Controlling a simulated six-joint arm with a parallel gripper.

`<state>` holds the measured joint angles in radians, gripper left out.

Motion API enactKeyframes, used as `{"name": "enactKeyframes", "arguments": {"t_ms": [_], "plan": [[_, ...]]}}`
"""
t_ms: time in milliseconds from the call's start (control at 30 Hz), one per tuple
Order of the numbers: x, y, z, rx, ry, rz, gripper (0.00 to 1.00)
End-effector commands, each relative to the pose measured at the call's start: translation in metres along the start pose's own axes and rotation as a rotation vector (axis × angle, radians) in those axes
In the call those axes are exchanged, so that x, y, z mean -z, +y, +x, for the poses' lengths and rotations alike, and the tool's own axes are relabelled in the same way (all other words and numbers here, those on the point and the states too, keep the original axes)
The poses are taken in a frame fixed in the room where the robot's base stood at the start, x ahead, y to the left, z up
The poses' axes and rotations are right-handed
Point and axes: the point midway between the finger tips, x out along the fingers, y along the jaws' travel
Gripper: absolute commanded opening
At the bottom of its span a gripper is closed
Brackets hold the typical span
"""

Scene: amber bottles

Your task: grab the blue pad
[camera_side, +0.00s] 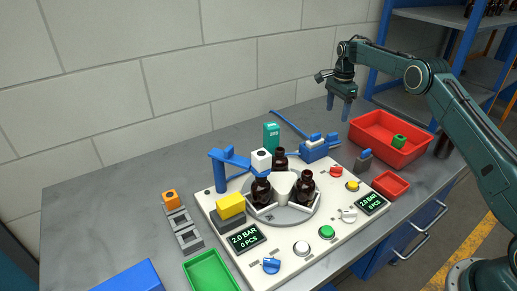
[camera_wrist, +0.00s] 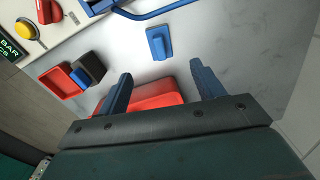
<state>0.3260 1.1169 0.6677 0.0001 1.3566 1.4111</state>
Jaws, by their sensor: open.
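The blue pad (camera_wrist: 158,43), a small flat piece with a raised grip, lies on the grey table in the wrist view. It sits just beyond my fingertips, near the upper middle, apart from the blue rod above it. In the side view I cannot clearly tell it from the blue parts around the blue block. My gripper (camera_side: 339,113) hangs above the back of the table, fingers pointing down. In the wrist view my gripper (camera_wrist: 161,72) is open, with nothing between its fingers.
A red bin (camera_side: 375,146) holding a green piece stands right of my gripper. A small red tray (camera_side: 391,184) and a dark block with a blue insert (camera_side: 363,161) are nearer. The white panel (camera_side: 292,262) carries brown bottles and a blue block (camera_side: 315,150). Bare table surrounds the pad.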

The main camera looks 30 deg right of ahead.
Motion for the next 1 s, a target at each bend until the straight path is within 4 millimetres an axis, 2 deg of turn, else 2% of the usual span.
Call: {"name": "enactKeyframes", "arguments": {"t_ms": [400,567,867,1000], "plan": [[0.000,0.001,0.060,-0.003,0.000,-0.001,0.67],[0.000,0.001,0.070,-0.001,0.000,-0.001,0.67],[0.000,0.001,0.074,-0.002,0.000,-0.001,0.67],[0.001,0.001,0.085,-0.002,0.000,-0.001,0.67]]}}
